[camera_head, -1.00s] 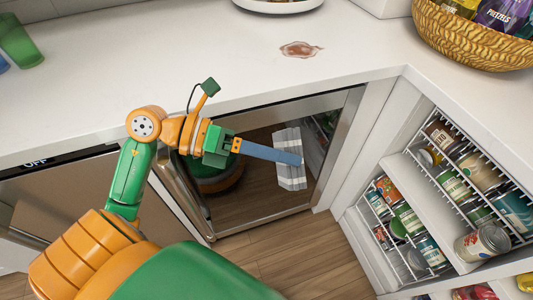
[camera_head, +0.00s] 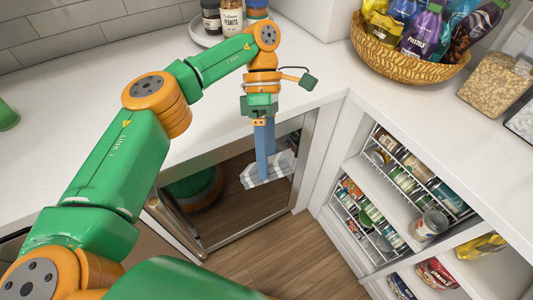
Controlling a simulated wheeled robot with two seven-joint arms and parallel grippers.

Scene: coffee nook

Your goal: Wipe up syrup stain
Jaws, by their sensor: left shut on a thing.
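My left gripper (camera_head: 265,168) points down with its blue fingers shut on a grey-and-white striped cloth (camera_head: 281,170). In the picture the cloth hangs below the front edge of the white counter (camera_head: 315,75), against the glass-fronted appliance door. It looks clear of the counter. The brown syrup stain is not visible now; my left arm and wrist cover the part of the counter where it showed earlier. My right gripper is not in view.
A wicker basket of snack bags (camera_head: 395,58) stands at the back right, beside a jar of nuts (camera_head: 495,82). A round tray with jars (camera_head: 205,40) is behind my arm. Open shelves with cans (camera_head: 432,222) are below right.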

